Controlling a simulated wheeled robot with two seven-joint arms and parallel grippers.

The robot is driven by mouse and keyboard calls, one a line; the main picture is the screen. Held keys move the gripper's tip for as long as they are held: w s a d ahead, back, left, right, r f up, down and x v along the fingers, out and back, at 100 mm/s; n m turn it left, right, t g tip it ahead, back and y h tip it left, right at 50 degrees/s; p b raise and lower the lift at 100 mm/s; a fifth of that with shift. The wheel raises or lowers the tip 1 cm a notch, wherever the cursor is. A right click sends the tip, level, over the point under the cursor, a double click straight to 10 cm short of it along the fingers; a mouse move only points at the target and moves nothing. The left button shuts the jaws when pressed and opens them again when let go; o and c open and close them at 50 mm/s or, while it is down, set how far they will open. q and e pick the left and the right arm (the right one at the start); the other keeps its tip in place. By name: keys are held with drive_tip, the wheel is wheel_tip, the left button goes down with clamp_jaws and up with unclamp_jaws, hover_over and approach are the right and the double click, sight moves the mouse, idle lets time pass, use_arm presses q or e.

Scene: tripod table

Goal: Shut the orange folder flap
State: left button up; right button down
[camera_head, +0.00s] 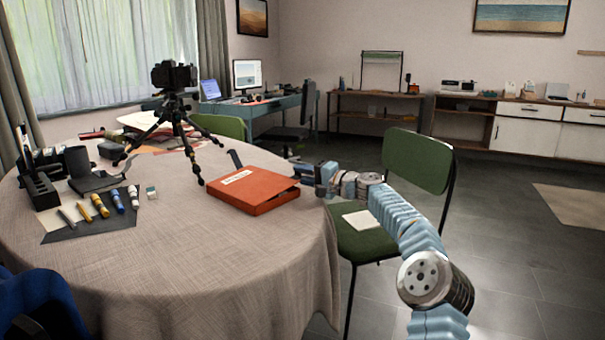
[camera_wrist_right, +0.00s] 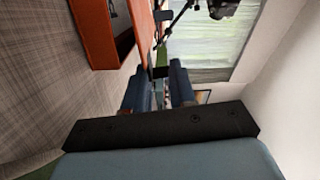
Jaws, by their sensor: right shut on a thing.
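The orange folder (camera_head: 262,182) lies on the round table with a white label on its top flap (camera_head: 238,178). The flap sits close over the body, with a narrow gap at the right side. In the right wrist view the folder body (camera_wrist_right: 92,35) is at the upper left, and the orange flap (camera_wrist_right: 144,28) stands apart from it, reaching towards the fingers. My right gripper (camera_head: 298,172) is at the folder's right far corner. Its jaws (camera_wrist_right: 158,88) are shut on the flap's edge; the exact contact is small and partly hidden.
A camera on a black tripod (camera_head: 178,110) stands just behind and left of the folder. Pens and markers on a dark mat (camera_head: 95,222) lie to the left. A green chair (camera_head: 418,160) stands right of the table. The tablecloth's front (camera_head: 230,245) is clear.

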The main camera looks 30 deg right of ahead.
drive_tip(key=c, duration=1)
unclamp_jaws()
drive_tip(key=shift+s+d, duration=0.15)
drive_tip(key=shift+s, duration=0.15)
drive_tip(key=b+v, duration=0.4)
drive_tip(key=v, duration=0.9)
drive_tip(key=shift+s, duration=0.1)
